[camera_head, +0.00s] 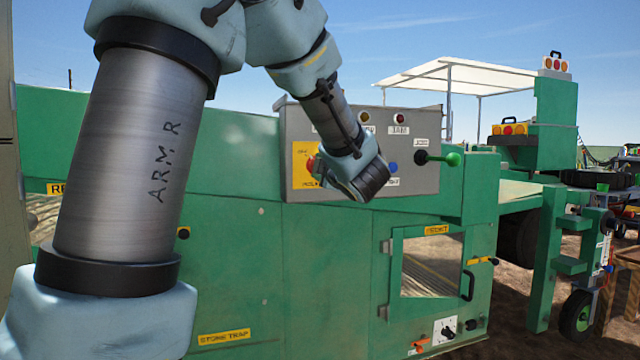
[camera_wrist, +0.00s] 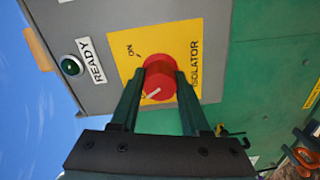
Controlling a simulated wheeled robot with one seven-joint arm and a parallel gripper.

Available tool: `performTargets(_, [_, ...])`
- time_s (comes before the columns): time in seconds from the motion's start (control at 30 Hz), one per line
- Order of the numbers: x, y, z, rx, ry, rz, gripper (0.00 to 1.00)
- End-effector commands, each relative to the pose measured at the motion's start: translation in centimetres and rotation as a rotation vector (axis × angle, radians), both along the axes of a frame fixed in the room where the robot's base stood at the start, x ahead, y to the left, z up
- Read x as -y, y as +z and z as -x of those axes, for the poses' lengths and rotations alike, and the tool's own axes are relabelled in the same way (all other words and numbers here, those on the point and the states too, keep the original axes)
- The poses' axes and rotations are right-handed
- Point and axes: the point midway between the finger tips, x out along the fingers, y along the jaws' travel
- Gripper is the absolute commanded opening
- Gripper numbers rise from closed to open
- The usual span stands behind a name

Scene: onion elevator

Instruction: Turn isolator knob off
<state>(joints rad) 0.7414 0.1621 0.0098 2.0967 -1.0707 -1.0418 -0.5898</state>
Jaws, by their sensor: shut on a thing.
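The isolator knob (camera_wrist: 159,79) is round and red with a pale pointer line, on a yellow plate (camera_wrist: 187,33) marked ON and ISOLATOR in the wrist view. My gripper (camera_wrist: 160,82) has one finger on each side of the knob and is shut on it. The pointer line slants towards the lower left of that view, away from the ON mark. In the head view the yellow plate (camera_head: 303,160) shows at the left of the grey control panel (camera_head: 420,120). My wrist hides most of the knob there, leaving a red sliver at its edge.
A green READY lamp (camera_wrist: 71,66) sits beside the yellow plate in the wrist view. A hatch (camera_head: 432,265) with a handle is below. Open sky lies above the panel.

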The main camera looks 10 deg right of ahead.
Motion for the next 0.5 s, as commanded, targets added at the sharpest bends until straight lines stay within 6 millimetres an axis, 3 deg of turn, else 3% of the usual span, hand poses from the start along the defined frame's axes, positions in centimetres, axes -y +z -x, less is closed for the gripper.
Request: performTargets(0.5, [-0.04,-0.24,-0.01,0.028,0.001,0.234,0.00])
